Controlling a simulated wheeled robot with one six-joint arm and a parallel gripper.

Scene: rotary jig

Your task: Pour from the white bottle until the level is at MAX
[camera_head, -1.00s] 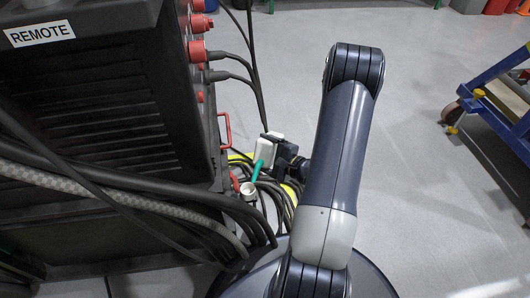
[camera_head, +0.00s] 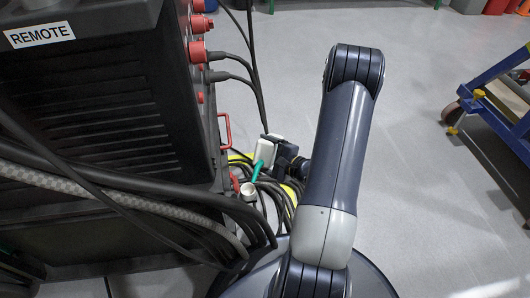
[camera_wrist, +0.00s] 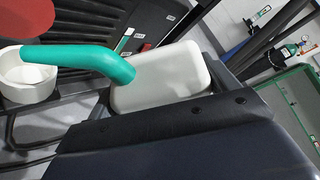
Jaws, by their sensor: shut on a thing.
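The white bottle (camera_head: 264,153) has a bent green spout (camera_head: 257,172). My gripper (camera_head: 275,146) is shut on the bottle beside the dark cabinet. In the wrist view the bottle (camera_wrist: 165,82) lies tilted beyond my dark gripper (camera_wrist: 165,108). Its spout (camera_wrist: 95,58) points left, with the tip over the mouth of a white filler cup (camera_wrist: 28,88). The cup (camera_head: 248,190) also shows below the spout in the head view. A narrow strip with green (camera_wrist: 125,40) and small labels shows behind the bottle; the labels and any level are too small to read. No liquid stream is visible.
The dark cabinet (camera_head: 85,110) with the REMOTE label and red connectors fills the left. Thick black cables (camera_head: 140,185) hang in front of it, and yellow hoses lie near the cup. A blue cart (camera_head: 495,95) stands at right. The grey floor between is clear.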

